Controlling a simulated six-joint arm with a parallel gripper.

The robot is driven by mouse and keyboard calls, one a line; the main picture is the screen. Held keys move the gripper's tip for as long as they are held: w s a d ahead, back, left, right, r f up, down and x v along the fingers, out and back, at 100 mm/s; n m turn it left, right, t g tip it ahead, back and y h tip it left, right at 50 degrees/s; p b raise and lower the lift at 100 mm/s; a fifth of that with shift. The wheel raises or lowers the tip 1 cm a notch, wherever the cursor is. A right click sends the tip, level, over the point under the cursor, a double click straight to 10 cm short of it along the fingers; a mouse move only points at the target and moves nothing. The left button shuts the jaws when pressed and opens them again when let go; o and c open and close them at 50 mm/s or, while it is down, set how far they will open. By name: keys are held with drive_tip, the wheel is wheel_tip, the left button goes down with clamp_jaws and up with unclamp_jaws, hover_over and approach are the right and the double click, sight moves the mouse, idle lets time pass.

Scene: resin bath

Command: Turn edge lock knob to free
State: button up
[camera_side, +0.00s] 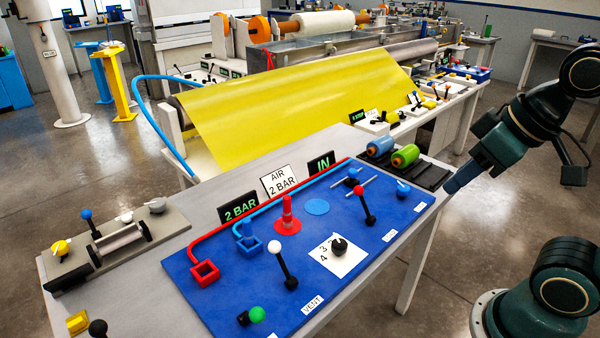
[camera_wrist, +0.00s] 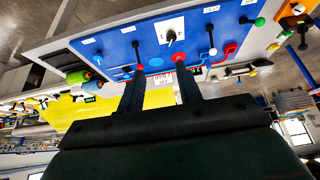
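No knob in view carries a readable edge lock label, so I cannot tell which one it is. A black knob (camera_side: 339,246) sits on a white plate numbered 2, 3, 4 on the blue panel; it also shows in the wrist view (camera_wrist: 171,37). A yellow knob (camera_side: 61,248) and a grey knob (camera_side: 157,206) sit on the grey fixture at the left. A blue knob (camera_side: 403,188) is at the panel's right end. My gripper (camera_side: 452,186) is off the table's right end, apart from every knob. In the wrist view its two fingers (camera_wrist: 160,82) stand apart with nothing between them.
A yellow sheet (camera_side: 290,105) slopes behind the table.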

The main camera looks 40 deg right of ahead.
drive_tip(key=o, duration=0.3)
drive_tip(key=shift+w+d+r, duration=0.1)
drive_tip(key=shift+w, duration=0.15)
drive_tip(key=shift+o, duration=0.2)
drive_tip(key=n+g, duration=0.3)
drive_tip(key=g, duration=0.3)
hover_over(404, 187)
wheel_tip(404, 187, down, 12)
drive_tip(key=shift+f, duration=6.95)
